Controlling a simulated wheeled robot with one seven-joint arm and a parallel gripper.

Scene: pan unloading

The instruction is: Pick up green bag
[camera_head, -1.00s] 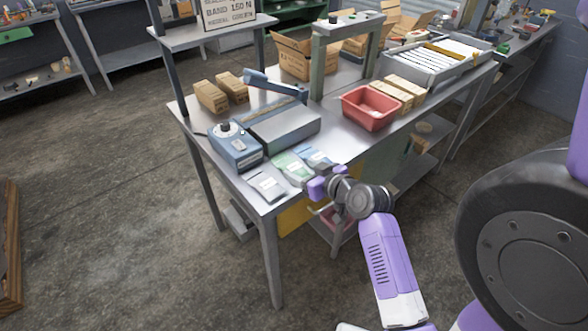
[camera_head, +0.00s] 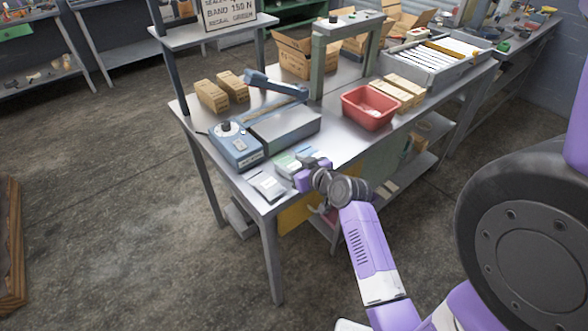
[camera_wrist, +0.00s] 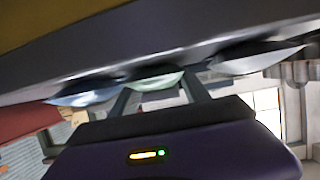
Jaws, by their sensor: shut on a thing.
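The green bag (camera_head: 287,164) lies at the near edge of the metal table, between a pale grey bag (camera_head: 267,186) and a blue bag (camera_head: 308,153). My gripper (camera_head: 303,177) is at the table edge, right at the green bag, and partly hides it. In the wrist view my gripper (camera_wrist: 160,95) has its two fingers on either side of the green bag (camera_wrist: 155,79) and is shut on it. The blue bag (camera_wrist: 90,94) lies to its left there and the pale bag (camera_wrist: 258,60) to its right.
A blue sealing machine (camera_head: 236,146) with a grey bed (camera_head: 288,128) stands just behind the bags. A red bin (camera_head: 369,108) and small cardboard boxes (camera_head: 403,90) are farther right. The table's front edge is close under my gripper.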

